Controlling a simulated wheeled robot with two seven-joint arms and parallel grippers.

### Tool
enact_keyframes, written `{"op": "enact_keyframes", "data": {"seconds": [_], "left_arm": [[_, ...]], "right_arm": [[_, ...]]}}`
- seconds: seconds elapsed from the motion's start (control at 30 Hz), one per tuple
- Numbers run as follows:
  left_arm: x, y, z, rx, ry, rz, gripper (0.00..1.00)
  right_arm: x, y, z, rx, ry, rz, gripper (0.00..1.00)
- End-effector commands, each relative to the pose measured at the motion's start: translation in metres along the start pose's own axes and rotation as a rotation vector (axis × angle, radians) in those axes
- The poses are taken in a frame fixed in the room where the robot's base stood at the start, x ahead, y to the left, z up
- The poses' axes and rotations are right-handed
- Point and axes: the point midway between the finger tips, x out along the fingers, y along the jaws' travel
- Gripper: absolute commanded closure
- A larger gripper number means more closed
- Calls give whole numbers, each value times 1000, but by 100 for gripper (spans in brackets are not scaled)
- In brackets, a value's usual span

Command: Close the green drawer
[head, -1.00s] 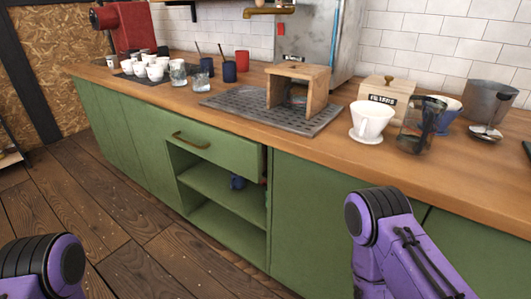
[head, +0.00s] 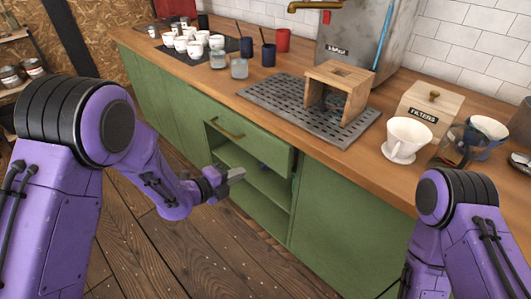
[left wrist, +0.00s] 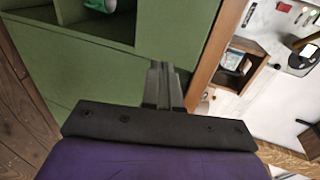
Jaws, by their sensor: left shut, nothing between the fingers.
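The green drawer (head: 245,139) is in the cabinet under the wooden counter, above an open shelf space. Its front has a brass handle (head: 228,130) and stands out a little from the cabinet, with a dark gap at its right end. My left gripper (head: 236,175) is shut and empty, in front of the shelf opening and lower than the handle, apart from the drawer as far as I can tell. In the left wrist view its closed fingers (left wrist: 160,82) show against green cabinet fronts. My right arm shows at the lower right, but its gripper is out of view.
The counter (head: 305,140) holds white cups (head: 190,42), a grey grate (head: 283,103) with a wooden stand (head: 340,82), a filter box (head: 428,112) and a white dripper (head: 408,138). Wooden floor (head: 190,255) lies open in front of the cabinet.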

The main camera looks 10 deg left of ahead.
Motion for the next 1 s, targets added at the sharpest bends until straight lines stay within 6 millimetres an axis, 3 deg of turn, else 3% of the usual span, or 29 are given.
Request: {"op": "enact_keyframes", "data": {"seconds": [0.4,0.53,0.73,1.0], "left_arm": [[86,3,0,-10,-3,1,100],[108,-4,1,-12,-5,0,100],[125,-8,1,-12,-5,2,100],[127,-8,1,-12,-5,2,100]], "right_arm": [[-10,1,-4,0,0,0,57],[-16,1,-6,0,0,0,57],[-18,2,-7,0,0,0,57],[-17,2,-7,0,0,0,57]]}}
